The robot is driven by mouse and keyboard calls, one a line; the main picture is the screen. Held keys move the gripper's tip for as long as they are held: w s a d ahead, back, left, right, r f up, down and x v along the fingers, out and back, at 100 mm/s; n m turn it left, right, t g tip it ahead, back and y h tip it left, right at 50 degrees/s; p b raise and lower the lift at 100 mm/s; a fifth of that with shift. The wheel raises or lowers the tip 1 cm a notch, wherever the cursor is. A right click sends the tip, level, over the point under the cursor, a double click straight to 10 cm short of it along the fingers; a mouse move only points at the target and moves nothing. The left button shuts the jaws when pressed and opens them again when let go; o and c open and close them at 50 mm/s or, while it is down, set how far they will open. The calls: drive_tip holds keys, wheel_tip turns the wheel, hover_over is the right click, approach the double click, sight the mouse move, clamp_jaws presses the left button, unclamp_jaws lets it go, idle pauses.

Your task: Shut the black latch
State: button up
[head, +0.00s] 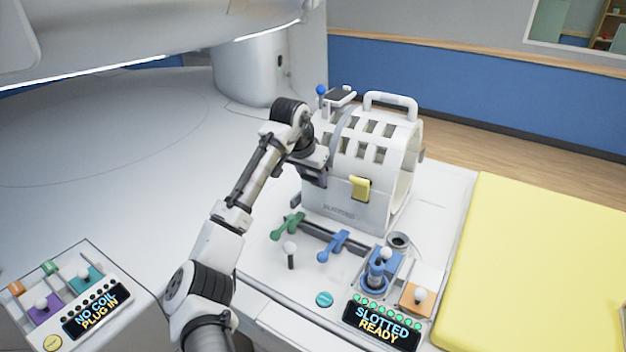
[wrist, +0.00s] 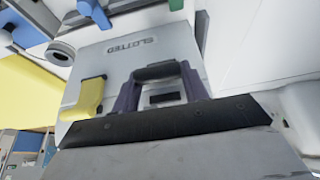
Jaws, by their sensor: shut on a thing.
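The white slotted coil (head: 345,207) stands upright on the white table top, its front wall facing me. My gripper (head: 318,176) is at the left part of that wall. In the wrist view its two purple fingers (wrist: 160,84) are shut on the black latch (wrist: 157,71), one on each side. The latch is a dark loop standing against the white wall, above a small dark slot. In the head view the gripper hides the latch. The yellow latch (head: 360,188) is on the same wall, to the right of my gripper; it also shows in the wrist view (wrist: 90,97).
A green lever (head: 287,226) and a blue lever (head: 334,244) stand in front of the coil. A blue plug (head: 379,270) and a display reading SLOTTED READY (head: 381,326) are closer to me. A yellow pad (head: 545,260) lies at right. A second panel (head: 95,312) is at left.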

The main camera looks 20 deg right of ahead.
drive_tip(key=shift+w+d+r+g+y, duration=0.25)
drive_tip(key=shift+w+d+g+y, duration=0.15)
drive_tip(key=shift+g+y, duration=0.35)
drive_tip(key=shift+w+d+r+g+y, duration=0.25)
drive_tip(key=shift+d+g+y, duration=0.25)
drive_tip(key=shift+y, duration=0.35)
drive_tip(key=shift+w, duration=0.1)
drive_tip(key=o, duration=1.2)
drive_tip(key=shift+f, duration=0.1)
drive_tip(key=shift+o, duration=0.2)
wheel_tip(320, 180, up, 14)
drive_tip(key=shift+a, duration=0.15)
drive_tip(key=shift+f, duration=0.1)
